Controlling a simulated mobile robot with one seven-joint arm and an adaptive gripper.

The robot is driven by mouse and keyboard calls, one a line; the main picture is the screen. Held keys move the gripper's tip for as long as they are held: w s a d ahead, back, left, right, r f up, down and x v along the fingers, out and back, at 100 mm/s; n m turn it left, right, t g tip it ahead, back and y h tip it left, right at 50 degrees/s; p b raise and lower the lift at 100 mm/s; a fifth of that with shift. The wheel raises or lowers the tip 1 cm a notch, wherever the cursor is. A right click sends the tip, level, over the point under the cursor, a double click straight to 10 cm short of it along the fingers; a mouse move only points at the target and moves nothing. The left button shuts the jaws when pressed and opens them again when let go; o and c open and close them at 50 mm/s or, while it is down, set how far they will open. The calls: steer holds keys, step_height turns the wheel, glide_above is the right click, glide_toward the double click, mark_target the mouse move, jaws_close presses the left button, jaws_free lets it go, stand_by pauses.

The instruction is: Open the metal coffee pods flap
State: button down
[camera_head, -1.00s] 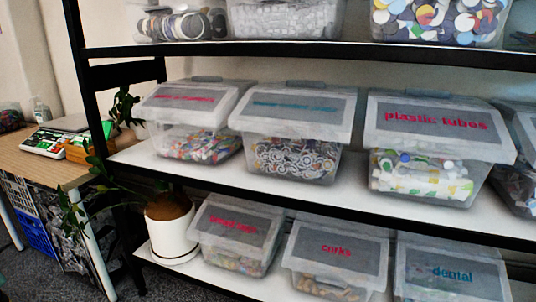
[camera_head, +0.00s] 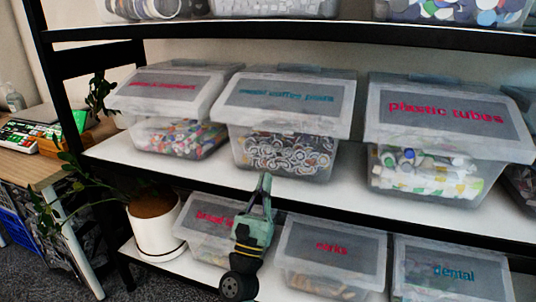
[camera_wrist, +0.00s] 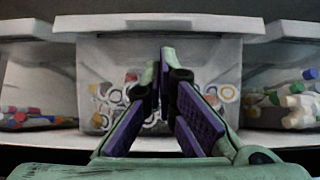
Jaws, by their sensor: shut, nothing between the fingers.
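The metal coffee pods bin (camera_head: 240,152) is a clear box of ring-shaped pods in the middle of the shelf. Its white-edged flap (camera_head: 330,120), with a grey panel and blue lettering, is down. My gripper (camera_head: 266,177) is shut and empty, pointing up in front of the bin's lower front, below the flap's front edge. In the wrist view, the shut fingers (camera_wrist: 164,72) stand before the bin's clear front (camera_wrist: 222,70), with the flap's edge (camera_wrist: 90,24) above them. I cannot tell whether the fingers touch the bin.
The plastic tubes bin (camera_head: 440,118) is to the right and another lidded bin (camera_head: 172,90) to the left. The corks bin (camera_head: 330,255) and dental bin (camera_head: 452,270) are on the lower shelf. A potted plant (camera_head: 155,228) stands at left. A shelf (camera_head: 340,42) runs above.

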mark_target(272, 150)
steer(key=p+x, duration=0.3)
steer(key=x, duration=0.5)
steer(key=shift+w+r, duration=0.15)
steer(key=shift+r, duration=0.15)
steer(key=shift+w+d+r+p, duration=0.1)
steer(key=shift+w+r+p, duration=0.25)
steer(key=shift+w, duration=0.15)
steer(key=shift+r, duration=0.15)
